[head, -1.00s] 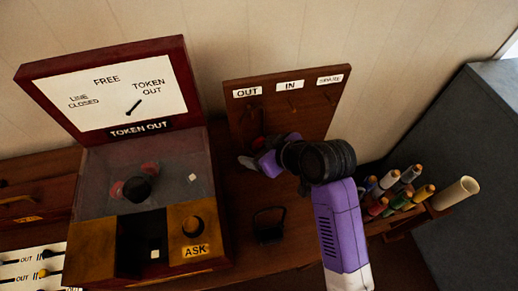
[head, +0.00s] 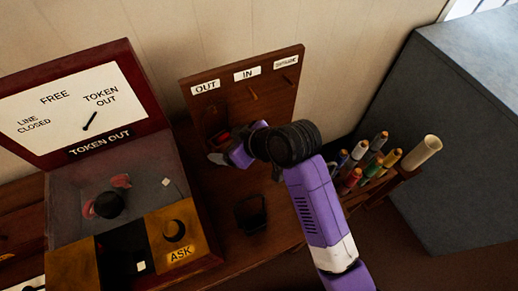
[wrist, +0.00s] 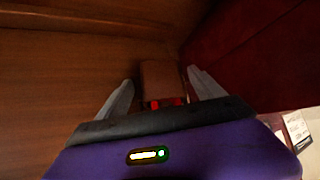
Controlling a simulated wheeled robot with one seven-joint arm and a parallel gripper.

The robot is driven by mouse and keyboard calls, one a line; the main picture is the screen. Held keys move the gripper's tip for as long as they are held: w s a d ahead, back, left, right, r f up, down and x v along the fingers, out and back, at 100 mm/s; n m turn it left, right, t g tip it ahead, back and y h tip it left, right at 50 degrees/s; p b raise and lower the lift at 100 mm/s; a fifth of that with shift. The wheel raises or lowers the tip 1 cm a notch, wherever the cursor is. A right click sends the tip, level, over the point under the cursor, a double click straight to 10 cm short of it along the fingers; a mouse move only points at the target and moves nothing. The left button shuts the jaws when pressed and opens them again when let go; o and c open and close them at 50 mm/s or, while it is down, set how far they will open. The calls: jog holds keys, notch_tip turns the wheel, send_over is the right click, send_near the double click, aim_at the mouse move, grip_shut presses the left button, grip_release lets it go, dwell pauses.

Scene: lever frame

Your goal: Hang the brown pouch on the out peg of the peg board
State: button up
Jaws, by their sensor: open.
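The peg board (head: 275,105) stands upright at the back, with pegs under the labels OUT, IN and a third I cannot read. My gripper (head: 222,157) is low in front of the board, below the OUT label (head: 205,86). In the wrist view my gripper (wrist: 160,90) is open, with one finger on each side of the brown pouch (wrist: 160,77). A red patch shows at the pouch's near end. In the head view my gripper mostly hides the pouch; a dark loop and a bit of red show under OUT. I cannot tell whether the loop touches the peg.
A token box (head: 108,160) with a raised dial panel stands left of the board. A small black thing with a handle (head: 252,213) sits on the shelf in front. Several coloured rolls (head: 375,160) stand in a rack at right, near a grey cabinet (head: 470,120).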

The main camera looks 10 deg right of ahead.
jog(key=shift+w+d+r, duration=0.1)
jog(key=shift+w+d, duration=0.15)
jog(key=shift+d, duration=0.05)
